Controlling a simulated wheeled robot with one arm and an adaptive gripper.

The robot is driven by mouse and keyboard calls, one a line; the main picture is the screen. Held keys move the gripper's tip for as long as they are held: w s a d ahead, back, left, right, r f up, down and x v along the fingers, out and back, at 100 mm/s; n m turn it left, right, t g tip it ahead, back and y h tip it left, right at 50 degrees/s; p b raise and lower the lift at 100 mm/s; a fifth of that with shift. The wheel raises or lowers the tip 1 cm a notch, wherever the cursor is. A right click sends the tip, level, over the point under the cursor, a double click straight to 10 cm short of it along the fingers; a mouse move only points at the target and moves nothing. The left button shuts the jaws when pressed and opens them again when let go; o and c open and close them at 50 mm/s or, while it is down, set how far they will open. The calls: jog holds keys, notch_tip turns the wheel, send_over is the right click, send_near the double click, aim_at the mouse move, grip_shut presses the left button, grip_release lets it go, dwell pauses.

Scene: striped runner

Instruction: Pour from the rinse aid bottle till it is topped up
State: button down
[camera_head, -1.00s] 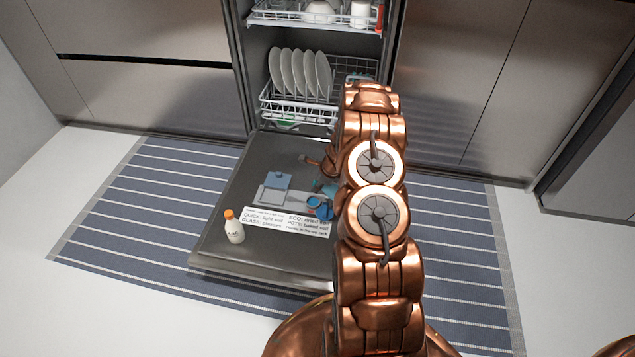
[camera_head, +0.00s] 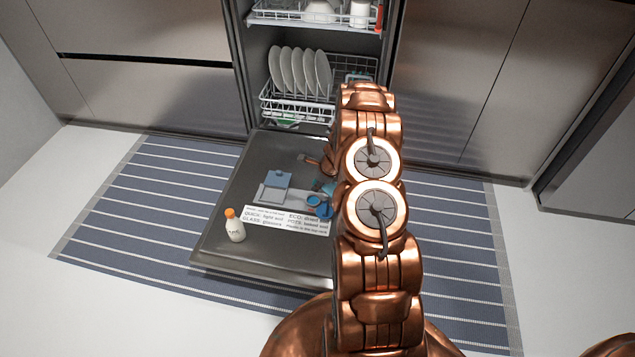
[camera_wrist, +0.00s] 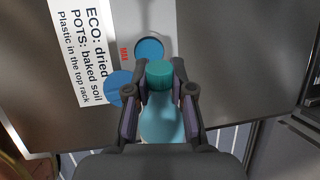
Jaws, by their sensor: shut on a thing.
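My gripper (camera_wrist: 160,105) is shut on the rinse aid bottle (camera_wrist: 163,122), a light teal bottle with a darker teal top (camera_wrist: 160,73). In the wrist view that top lies just below the round blue rinse aid opening (camera_wrist: 149,49), which has a red MAX mark beside it. A flat blue round lid (camera_wrist: 119,86) is left of the bottle's top. In the head view the lid (camera_head: 318,203) shows on the open dishwasher door (camera_head: 225,262), with a bit of the teal bottle (camera_head: 328,187) behind it. I see no liquid flowing.
A white bottle with an orange cap (camera_head: 235,228) stands at the door's front left corner. Racks with white plates (camera_head: 297,70) are behind. A striped runner (camera_head: 135,215) lies below.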

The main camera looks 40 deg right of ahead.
jog(key=shift+f+p, duration=0.35)
jog(key=shift+p, duration=1.1)
jog(key=shift+f+g+h+p, duration=0.15)
jog(key=shift+g+h+p, duration=0.15)
jog(key=shift+p, duration=1.4)
jog(key=shift+f+p, duration=0.25)
jog(key=shift+p, duration=1.35)
jog(key=shift+a+f+p, duration=0.15)
jog(key=shift+p, duration=0.3)
jog(key=shift+f+g+p, duration=0.2)
jog(key=shift+g+p, duration=0.1)
jog(key=shift+p, duration=0.05)
jog(key=shift+f+h+p, duration=0.2)
jog(key=shift+h+p, duration=0.1)
jog(key=shift+p, duration=0.3)
jog(key=shift+f, duration=0.2)
jog(key=shift+f+g, duration=0.1)
jog(key=shift+g, duration=0.2)
jog(key=shift+s+f, duration=0.1)
jog(key=shift+f, duration=0.05)
